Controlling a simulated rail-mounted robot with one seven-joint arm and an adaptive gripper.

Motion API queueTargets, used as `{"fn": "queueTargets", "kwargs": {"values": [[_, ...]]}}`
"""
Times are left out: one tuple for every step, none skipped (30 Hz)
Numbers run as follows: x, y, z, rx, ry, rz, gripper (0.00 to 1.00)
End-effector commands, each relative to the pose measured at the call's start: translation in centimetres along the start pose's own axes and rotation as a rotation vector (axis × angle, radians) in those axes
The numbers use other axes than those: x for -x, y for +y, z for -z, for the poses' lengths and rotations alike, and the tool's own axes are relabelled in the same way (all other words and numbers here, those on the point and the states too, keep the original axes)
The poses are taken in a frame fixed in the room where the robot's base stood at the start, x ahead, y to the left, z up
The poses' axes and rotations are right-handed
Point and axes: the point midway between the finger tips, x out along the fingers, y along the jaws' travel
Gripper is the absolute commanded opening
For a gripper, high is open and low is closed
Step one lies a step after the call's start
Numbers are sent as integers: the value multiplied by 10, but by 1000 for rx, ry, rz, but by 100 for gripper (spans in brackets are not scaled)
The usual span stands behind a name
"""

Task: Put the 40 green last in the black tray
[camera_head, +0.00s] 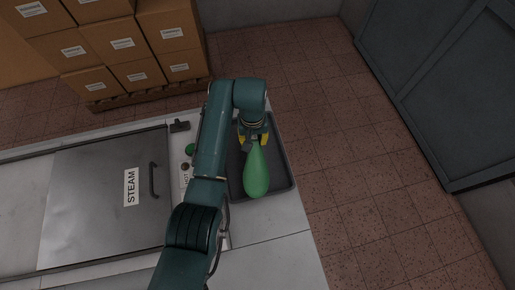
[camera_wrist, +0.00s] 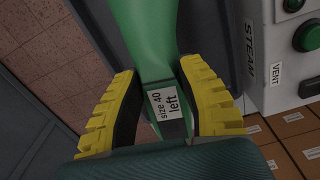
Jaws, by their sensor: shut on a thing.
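The green last (camera_head: 257,172) is over the black tray (camera_head: 289,152) in the head view. In the wrist view the green last (camera_wrist: 145,30) carries a white label reading "size 40 left". My gripper (camera_head: 253,137) is shut on the narrower labelled end of the last, and its yellow pads (camera_wrist: 160,110) press on both sides. The last's wide end points toward the bottom of the head view. I cannot tell whether the last touches the tray floor. My arm hides the tray's left part.
A steam unit with a metal lid (camera_head: 105,195) and handle stands left of the tray, with green knobs (camera_head: 190,149) between them. Stacked cardboard boxes (camera_head: 120,50) stand at the back left. The table's right edge is close to the tray, with tiled floor beyond.

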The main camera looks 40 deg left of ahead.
Motion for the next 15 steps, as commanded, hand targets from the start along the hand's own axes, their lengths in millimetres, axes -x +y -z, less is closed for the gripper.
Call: {"fn": "queueTargets", "kwargs": {"values": [[-13,-12,14,47,7,-3,0],[-13,-18,18,69,6,-3,0],[-13,-24,24,93,6,-3,0],[-12,-27,27,108,7,-4,0],[-12,-30,29,119,7,-4,0],[-12,-33,30,130,5,-3,0],[-14,-34,31,134,4,-3,0],[-18,-35,31,137,2,-2,0],[-25,-35,31,138,1,-2,0],[-31,-35,31,138,0,-2,0],[-38,-35,30,138,-1,-2,0],[-46,-35,31,137,1,-2,0],[-52,-35,30,137,1,-2,0],[-57,-35,31,137,2,-2,0],[-63,-35,31,136,2,-2,0]]}}
